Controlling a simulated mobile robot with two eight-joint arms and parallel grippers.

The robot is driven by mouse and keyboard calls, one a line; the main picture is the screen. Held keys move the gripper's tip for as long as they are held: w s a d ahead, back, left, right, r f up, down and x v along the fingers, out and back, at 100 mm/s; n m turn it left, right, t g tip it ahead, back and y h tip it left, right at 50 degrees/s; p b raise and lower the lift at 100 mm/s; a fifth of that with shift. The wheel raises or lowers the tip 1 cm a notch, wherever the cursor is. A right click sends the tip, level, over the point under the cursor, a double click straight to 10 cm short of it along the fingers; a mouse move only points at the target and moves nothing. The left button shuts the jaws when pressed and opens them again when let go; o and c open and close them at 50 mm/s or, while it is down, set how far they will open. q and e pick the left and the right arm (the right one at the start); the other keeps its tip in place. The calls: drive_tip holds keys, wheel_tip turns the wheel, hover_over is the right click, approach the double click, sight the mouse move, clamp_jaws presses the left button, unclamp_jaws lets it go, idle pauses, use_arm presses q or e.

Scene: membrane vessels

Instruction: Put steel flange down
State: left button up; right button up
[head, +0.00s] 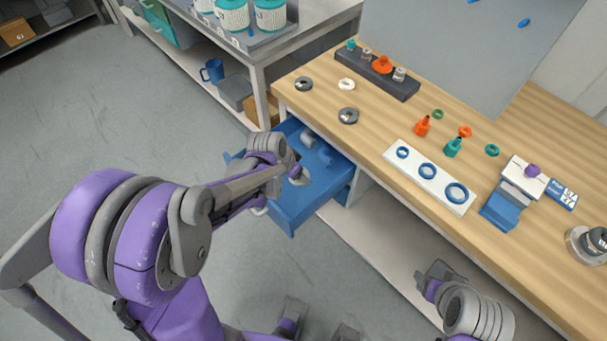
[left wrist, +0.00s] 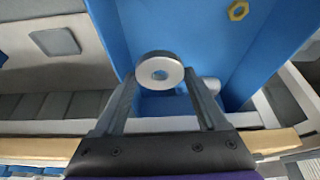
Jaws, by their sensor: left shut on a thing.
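The steel flange (left wrist: 160,70) is a round silver ring with a centre hole, seen in the left wrist view. My left gripper (left wrist: 162,88) is shut on it, with one finger on each side. In the head view my left gripper (head: 297,174) is over the open blue drawer (head: 290,217), and the flange is hard to make out there. The blue drawer floor (left wrist: 190,30) lies behind the flange in the wrist view; the gap between them is unclear. My right gripper (head: 435,280) is low by the bench front, apart from the flange; its opening is unclear.
The drawer holds a yellow hex nut (left wrist: 238,10) and grey pieces (head: 323,157). A side table (head: 300,45) stands behind.

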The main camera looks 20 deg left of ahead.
use_arm(q)
wheel_tip(320, 180, down, 2)
drive_tip(key=a+m+b, duration=0.3)
drive_tip(key=b, duration=0.2)
drive_tip(key=g+h+b, duration=0.1)
drive_tip(key=b, duration=0.2)
approach(291, 196)
drive_tip(key=x, duration=0.6)
use_arm(e)
wheel_tip(291, 196, down, 11)
drive_tip(key=shift+s+r, duration=0.15)
use_arm(q)
drive_tip(key=shift+f, duration=0.2)
drive_tip(key=o, duration=1.6)
drive_tip(key=shift+r, duration=0.1)
